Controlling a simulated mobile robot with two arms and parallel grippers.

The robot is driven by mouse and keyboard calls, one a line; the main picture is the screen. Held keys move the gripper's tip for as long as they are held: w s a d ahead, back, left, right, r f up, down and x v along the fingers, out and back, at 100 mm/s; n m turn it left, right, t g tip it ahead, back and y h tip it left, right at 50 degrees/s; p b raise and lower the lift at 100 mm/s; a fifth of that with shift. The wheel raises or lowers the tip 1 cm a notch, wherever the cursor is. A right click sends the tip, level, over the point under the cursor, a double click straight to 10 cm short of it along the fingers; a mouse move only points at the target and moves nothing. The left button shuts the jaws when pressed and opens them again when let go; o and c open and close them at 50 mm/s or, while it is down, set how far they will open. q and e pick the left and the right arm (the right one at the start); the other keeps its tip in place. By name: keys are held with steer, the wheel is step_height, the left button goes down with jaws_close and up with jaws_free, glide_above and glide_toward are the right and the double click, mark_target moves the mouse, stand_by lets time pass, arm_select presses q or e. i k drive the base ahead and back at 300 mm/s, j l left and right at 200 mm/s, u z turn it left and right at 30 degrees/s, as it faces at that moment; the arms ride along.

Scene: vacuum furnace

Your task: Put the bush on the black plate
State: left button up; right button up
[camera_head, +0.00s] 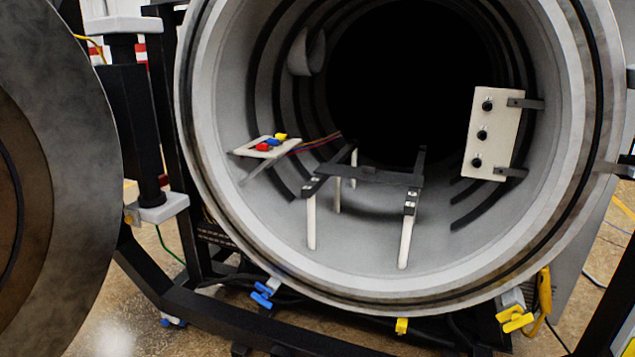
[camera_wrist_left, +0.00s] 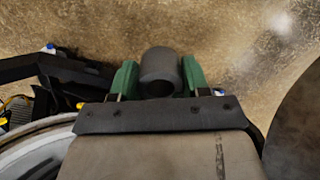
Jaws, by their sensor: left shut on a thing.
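The bush (camera_wrist_left: 160,66) is a short dark grey hollow cylinder in the left wrist view. My left gripper (camera_wrist_left: 159,76) has green fingers shut on it, one at each side. The bush is held above the speckled floor, beside the furnace rim. In the head view a dark, flat frame with a crossbar (camera_head: 375,176) stands on white posts inside the furnace chamber. It is the closest thing I see to a black plate, and no bush shows on it. Neither gripper shows in the head view.
The round furnace rim (camera_head: 190,117) surrounds the open chamber. A white panel with black knobs (camera_head: 493,134) is at its right wall, a small tray with coloured connectors (camera_head: 240,152) at its left. The round door (camera_head: 85,150) stands open at the left.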

mark_target(398, 177)
steer(key=i+z, duration=0.1)
steer(key=i, duration=0.55)
steer(key=i+j, duration=0.1)
steer(key=i, duration=0.55)
steer(key=i+j+z, duration=0.15)
steer(key=i, duration=0.5)
